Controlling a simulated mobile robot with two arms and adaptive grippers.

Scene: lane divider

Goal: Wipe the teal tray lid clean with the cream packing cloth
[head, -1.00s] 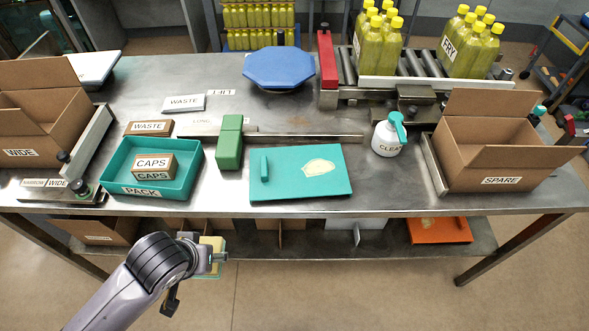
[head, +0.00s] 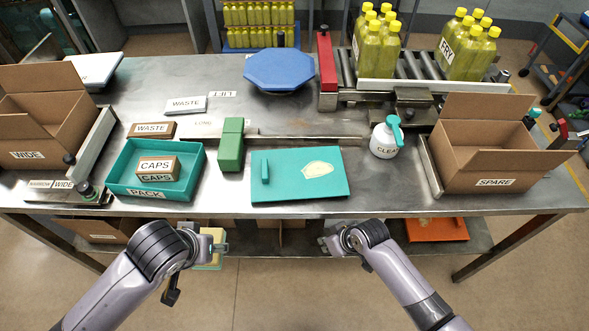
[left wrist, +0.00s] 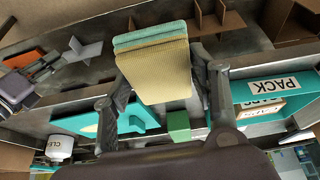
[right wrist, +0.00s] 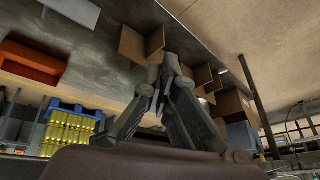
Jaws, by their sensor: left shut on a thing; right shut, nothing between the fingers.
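The teal tray lid (head: 290,185) lies flat on the steel table, front and centre, with a raised handle at its left and a pale cream smear (head: 318,168) right of its middle. My left gripper (head: 212,246) is below the table's front edge, left of the lid. It is shut on the cream cloth (left wrist: 158,75), a folded pad with a teal layer, which fills the middle of the left wrist view. My right gripper (head: 328,244) is shut and empty in front of the table edge, below the lid; its closed fingers show in the right wrist view (right wrist: 160,85).
A green block (head: 230,148) stands close left of the lid. The teal PACK tray (head: 116,180) holds a CAPS box (head: 158,167). A white spray bottle (head: 383,142) stands right of the lid. Open cartons (head: 478,165) flank both sides. A shelf runs under the table.

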